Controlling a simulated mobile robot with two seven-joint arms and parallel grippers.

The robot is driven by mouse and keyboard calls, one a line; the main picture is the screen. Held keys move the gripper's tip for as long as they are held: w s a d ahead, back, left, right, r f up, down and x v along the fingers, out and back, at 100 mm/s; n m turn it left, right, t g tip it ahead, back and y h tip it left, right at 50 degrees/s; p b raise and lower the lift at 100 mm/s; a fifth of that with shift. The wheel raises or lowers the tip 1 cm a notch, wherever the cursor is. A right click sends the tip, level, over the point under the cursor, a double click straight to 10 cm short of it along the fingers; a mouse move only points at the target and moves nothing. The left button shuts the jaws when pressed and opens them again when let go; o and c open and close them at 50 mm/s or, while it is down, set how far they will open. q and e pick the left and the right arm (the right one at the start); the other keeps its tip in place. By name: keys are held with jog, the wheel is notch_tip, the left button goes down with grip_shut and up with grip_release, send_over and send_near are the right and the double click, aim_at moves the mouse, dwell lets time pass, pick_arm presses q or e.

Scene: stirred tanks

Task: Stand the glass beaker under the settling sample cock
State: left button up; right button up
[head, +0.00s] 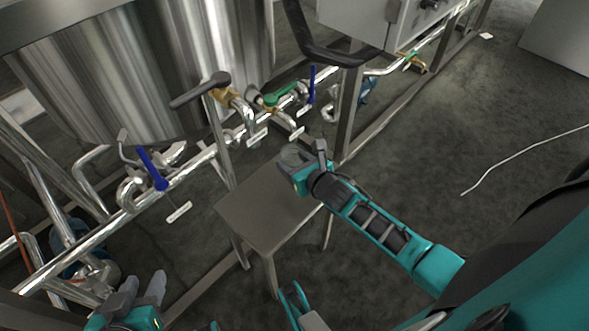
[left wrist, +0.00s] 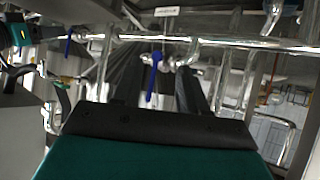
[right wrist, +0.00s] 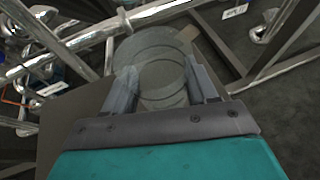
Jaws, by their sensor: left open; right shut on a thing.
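The clear glass beaker (right wrist: 158,65) is between the fingers of my right gripper (right wrist: 162,88), which is shut on it. In the head view the beaker (head: 292,154) and right gripper (head: 299,168) are at the far right corner of a low metal stand (head: 252,212), below the pipe cocks. I cannot tell whether the beaker touches the stand. Cocks with a black handle (head: 200,90), a green handle (head: 281,95) and blue handles (head: 312,84) sit on the pipes. Their tags are unreadable, so I cannot tell which is the settling cock. My left gripper (head: 143,287) is open and empty at the lower left.
A large steel tank (head: 140,70) stands behind the pipes. Another blue-handled cock (head: 152,169) is on the left pipe run. A frame post (head: 348,115) rises just right of the beaker. The floor at right is mostly clear, with a pale hose (head: 520,156) on it.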

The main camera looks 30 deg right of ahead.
jog(key=shift+f, duration=0.9)
jog(key=shift+f+b, duration=0.15)
jog(key=shift+b, duration=0.15)
jog(key=shift+f, duration=0.1)
jog(key=o, duration=1.1)
